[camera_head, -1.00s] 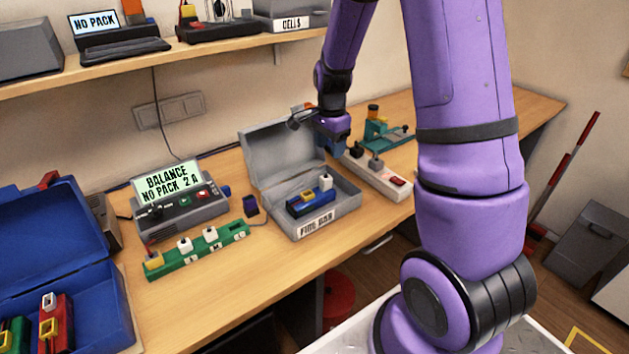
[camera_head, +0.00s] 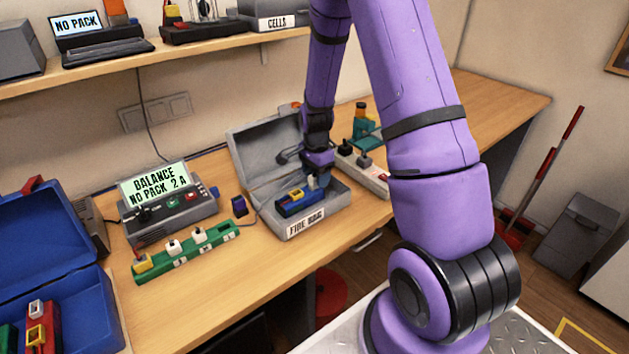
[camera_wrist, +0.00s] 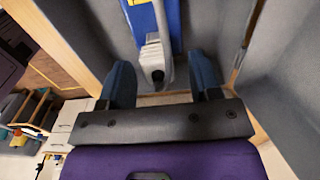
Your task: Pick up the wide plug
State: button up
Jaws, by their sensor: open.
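A pale ribbed plug (camera_wrist: 153,55) sits at the near end of the blue pack (camera_wrist: 172,18) in the wrist view. The blue pack (camera_head: 297,203) lies inside the grey fire box (camera_head: 318,222); the plug's end is largely hidden by my gripper in the head view. My gripper (camera_head: 314,180) points down into the box at the right end of the pack. In the wrist view my gripper (camera_wrist: 162,75) is open, with one finger on each side of the plug and visible gaps beside it. The frames do not label which plug is wide.
The box's raised lid (camera_head: 262,142) stands behind my gripper. A green strip (camera_head: 190,252) with several plugs lies to the left, in front of the balance unit (camera_head: 172,218). A white power strip (camera_head: 375,178) stands right of the box. An open blue case (camera_head: 55,245) is at far left.

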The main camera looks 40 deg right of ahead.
jog(key=shift+f, duration=0.6)
jog(key=c, duration=1)
jog(key=shift+r, duration=0.1)
jog(key=shift+r, duration=0.8)
notch_tip(320, 180, up, 2)
jog(key=shift+s+a, duration=0.15)
jog(key=s+a+r, duration=0.1)
jog(key=s+a, duration=0.7)
jog(key=s, duration=0.5)
jog(key=shift+a+r, duration=0.15)
jog(key=shift+a, duration=0.05)
